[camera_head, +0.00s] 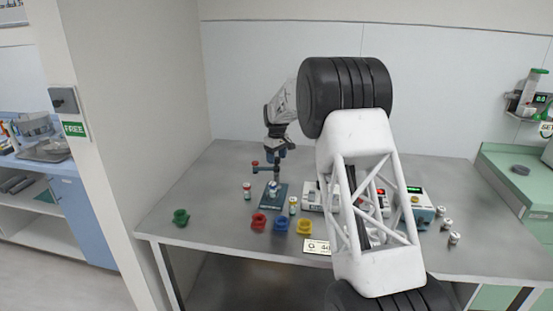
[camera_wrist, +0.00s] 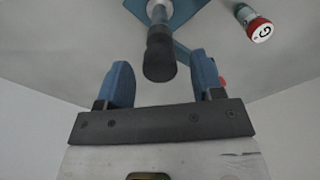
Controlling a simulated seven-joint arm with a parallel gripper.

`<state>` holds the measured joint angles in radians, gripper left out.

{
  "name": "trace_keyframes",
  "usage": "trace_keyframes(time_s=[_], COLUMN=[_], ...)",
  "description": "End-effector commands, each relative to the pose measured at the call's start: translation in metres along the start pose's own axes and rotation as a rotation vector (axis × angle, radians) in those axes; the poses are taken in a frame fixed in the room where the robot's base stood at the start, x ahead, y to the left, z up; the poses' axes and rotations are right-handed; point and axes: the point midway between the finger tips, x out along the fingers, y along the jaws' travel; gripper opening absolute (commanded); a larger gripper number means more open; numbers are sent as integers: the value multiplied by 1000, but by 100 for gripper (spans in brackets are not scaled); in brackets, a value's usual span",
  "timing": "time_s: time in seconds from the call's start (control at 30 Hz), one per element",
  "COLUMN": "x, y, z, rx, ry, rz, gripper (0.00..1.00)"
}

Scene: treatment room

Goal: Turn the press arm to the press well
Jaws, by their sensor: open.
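The press (camera_head: 277,175) stands on a dark teal base (camera_head: 271,201) near the back left of the bench. Its blue press arm (camera_head: 264,168) reaches left from the post and has a red end. My gripper (camera_head: 277,153) is over the top of the press, pointing down. In the wrist view my gripper (camera_wrist: 162,78) is open, with a black post top (camera_wrist: 160,55) showing between its blue fingers. The press arm (camera_wrist: 184,52) passes behind the right finger, and a bit of red shows beyond it. I cannot tell whether the fingers touch anything. The well is not clearly visible.
A vial (camera_head: 247,191) stands left of the press, another (camera_head: 293,205) right of it. Green (camera_head: 181,217), red (camera_head: 258,222), blue (camera_head: 281,224) and yellow (camera_head: 304,227) cups stand in front. Devices (camera_head: 419,207) and small jars (camera_head: 454,238) are at right. The bench's left part is mostly clear.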

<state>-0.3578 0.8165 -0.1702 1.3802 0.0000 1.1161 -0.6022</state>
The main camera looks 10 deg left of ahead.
Motion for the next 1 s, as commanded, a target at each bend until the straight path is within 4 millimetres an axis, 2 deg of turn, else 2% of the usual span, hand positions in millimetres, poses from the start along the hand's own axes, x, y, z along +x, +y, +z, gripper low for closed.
trace_keyframes(time_s=[0.43, 0.83, 1.0], x=[7, 7, 7], y=[0, 0, 0], z=[0, 0, 0], rx=[0, 0, -2], ry=[1, 1, 1], rz=[1, 1, 0], gripper=[61, 1, 0])
